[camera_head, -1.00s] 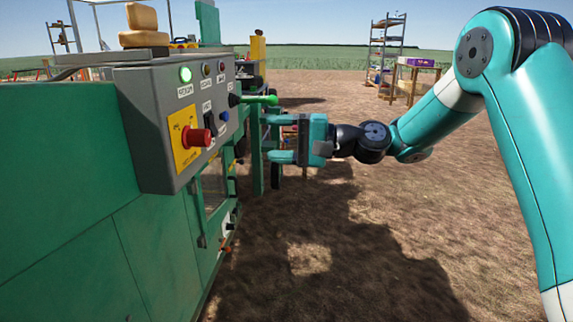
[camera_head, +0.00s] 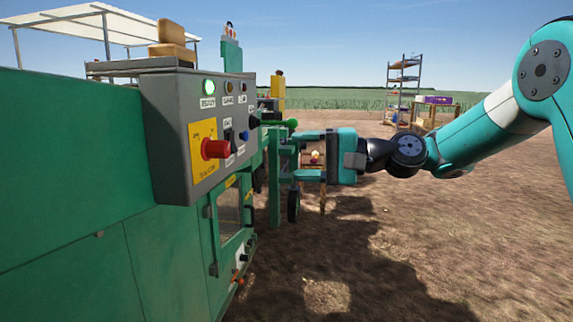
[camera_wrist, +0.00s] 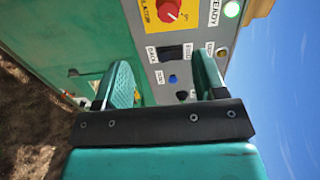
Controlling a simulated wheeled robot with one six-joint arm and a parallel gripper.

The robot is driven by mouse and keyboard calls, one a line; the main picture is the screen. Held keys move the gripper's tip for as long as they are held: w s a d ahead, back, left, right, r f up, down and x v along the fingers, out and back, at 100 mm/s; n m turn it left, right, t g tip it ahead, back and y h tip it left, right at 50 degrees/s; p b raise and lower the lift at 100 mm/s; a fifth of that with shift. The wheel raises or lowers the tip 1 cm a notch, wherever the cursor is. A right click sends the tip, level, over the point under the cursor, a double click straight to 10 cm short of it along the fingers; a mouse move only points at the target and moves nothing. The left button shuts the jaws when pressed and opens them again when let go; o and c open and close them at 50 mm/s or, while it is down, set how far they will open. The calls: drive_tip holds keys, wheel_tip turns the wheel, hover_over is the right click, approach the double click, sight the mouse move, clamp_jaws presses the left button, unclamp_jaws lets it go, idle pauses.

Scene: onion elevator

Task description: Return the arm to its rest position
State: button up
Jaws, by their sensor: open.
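My arm reaches in from the right in the head view, teal with black joints. My gripper (camera_head: 300,157) is open and empty, its two teal fingers apart and pointing left toward the green machine (camera_head: 70,165). In the wrist view my gripper (camera_wrist: 165,85) shows both fingers with the grey control panel (camera_wrist: 183,50) ahead between and above them. The control panel (camera_head: 185,165) also shows in the head view, left of the gripper. Whether a finger touches the machine cannot be told.
A shelf rack (camera_head: 403,90) and a table stand far back. Open dirt ground lies to the right.

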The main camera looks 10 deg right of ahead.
drive_tip(key=s+a+f+n+g+h, duration=0.2)
drive_tip(key=s+a+f+n+h, duration=0.1)
drive_tip(key=s+a, duration=0.3)
drive_tip(key=s+d+f+n+g+h, duration=0.1)
drive_tip(key=s+d+f+n+h, duration=0.2)
drive_tip(key=s, duration=0.5)
drive_tip(key=s+d+f+n+g+h, duration=0.2)
drive_tip(key=s+f+h, duration=0.15)
drive_tip(key=s, duration=0.45)
drive_tip(key=s+d+f+n+g+h, duration=0.1)
drive_tip(key=s+d+f+n+h, duration=0.25)
drive_tip(key=s, duration=0.55)
wheel_tip(320, 180, up, 35)
drive_tip(key=w+p, duration=0.1)
drive_tip(key=p, duration=3.4)
drive_tip(key=shift+a+m+y, duration=0.3)
drive_tip(key=shift+m+y, duration=0.1)
drive_tip(key=shift+m, duration=0.05)
